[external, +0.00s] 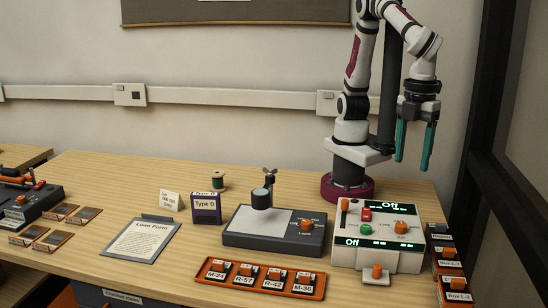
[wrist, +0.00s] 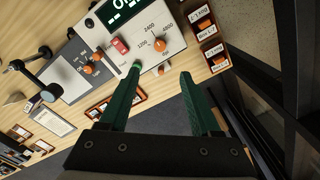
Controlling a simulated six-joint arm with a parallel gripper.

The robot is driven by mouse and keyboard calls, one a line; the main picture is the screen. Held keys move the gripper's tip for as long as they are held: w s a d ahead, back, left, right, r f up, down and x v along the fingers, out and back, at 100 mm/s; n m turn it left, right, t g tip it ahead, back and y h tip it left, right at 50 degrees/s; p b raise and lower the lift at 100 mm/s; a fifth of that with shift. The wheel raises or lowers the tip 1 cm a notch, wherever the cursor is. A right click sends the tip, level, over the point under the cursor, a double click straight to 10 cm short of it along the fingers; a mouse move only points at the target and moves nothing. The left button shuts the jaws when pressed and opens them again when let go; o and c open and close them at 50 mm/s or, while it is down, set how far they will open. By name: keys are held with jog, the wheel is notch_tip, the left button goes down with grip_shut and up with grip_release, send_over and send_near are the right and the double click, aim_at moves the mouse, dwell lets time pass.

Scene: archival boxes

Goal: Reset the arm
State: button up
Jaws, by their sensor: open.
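My arm stands on a dark red round base (external: 347,188) at the back right of the wooden table. My gripper (external: 412,165) hangs pointing down, with two green fingers spread apart and nothing between them. It is in the air above the right end of the table, behind and above the white control box. In the wrist view my gripper (wrist: 160,82) shows its two fingers apart and empty, with the white control box (wrist: 110,50) beyond them.
The control box (external: 345,245) has knobs, buttons and displays reading "Off". Left of it are a grey device (external: 250,240), an orange tray (external: 215,277) of labelled pieces, a Loan Form (external: 140,243) and a "Type B" box (external: 205,209). Labelled boxes (external: 455,285) line the right edge near a black frame (external: 490,190).

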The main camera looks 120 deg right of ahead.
jog(key=w+d+m, duration=0.2)
jog(key=w+d, duration=0.3)
jog(key=d, duration=0.7)
jog(key=s+d+f+m+y, duration=0.1)
jog(key=s+d+m, duration=0.1)
jog(key=d, duration=0.7)
jog(key=s+d+f+m, duration=0.2)
jog(key=s+d+m, duration=0.1)
jog(key=d, duration=0.6)
jog(key=shift+s+f+y, duration=0.2)
jog(key=shift+s+y, duration=0.2)
jog(key=shift+s, duration=0.45)
